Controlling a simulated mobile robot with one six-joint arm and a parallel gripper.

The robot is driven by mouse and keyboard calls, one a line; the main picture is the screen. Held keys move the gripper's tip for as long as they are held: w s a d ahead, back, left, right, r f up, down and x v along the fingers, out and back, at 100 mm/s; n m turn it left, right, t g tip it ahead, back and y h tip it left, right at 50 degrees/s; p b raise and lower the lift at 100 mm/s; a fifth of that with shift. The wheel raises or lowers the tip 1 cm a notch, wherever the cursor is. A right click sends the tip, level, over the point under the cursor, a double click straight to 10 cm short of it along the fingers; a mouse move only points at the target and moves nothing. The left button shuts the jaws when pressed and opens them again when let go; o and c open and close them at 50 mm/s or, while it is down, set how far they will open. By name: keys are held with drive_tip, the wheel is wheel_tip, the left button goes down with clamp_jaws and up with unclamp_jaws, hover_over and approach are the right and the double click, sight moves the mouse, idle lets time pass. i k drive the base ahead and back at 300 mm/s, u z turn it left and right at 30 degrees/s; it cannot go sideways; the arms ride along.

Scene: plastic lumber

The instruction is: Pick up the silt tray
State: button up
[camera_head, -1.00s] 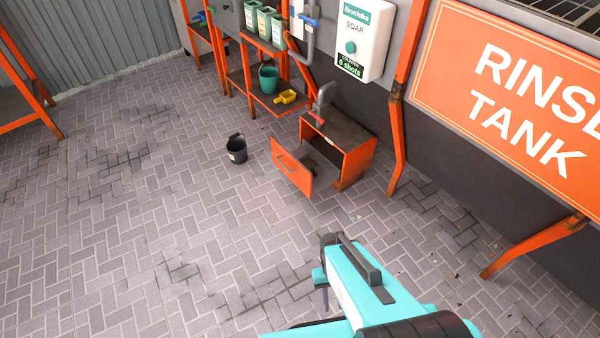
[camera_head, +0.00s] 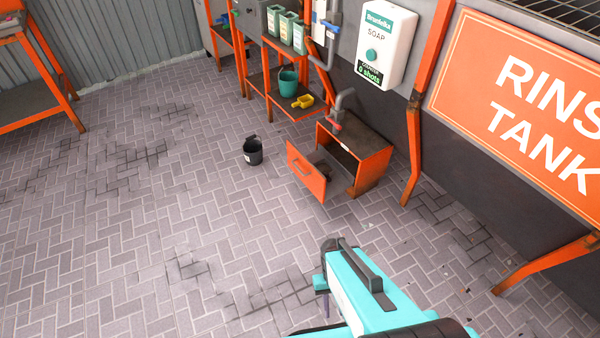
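The low orange cabinet (camera_head: 370,172) stands against the wall with its front door (camera_head: 306,172) swung open. A dark shape (camera_head: 322,158) shows in the opening, partly hidden by the door. I cannot tell whether it is the silt tray, and nothing else in view is clearly that tray. My teal arm reaches in from the bottom edge. My gripper (camera_head: 323,287) is at its far end, over the floor, well short of the cabinet. Its fingers are mostly hidden, so open or shut does not show.
A black bucket (camera_head: 253,153) stands on the paving left of the cabinet door. An orange shelf behind holds a green bucket (camera_head: 288,82) and a yellow scoop (camera_head: 303,102). An orange rinse tank leg (camera_head: 545,265) slants at the right.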

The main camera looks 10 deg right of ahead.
sight(324, 166)
drive_tip(key=i, duration=0.9)
drive_tip(key=z, duration=0.05)
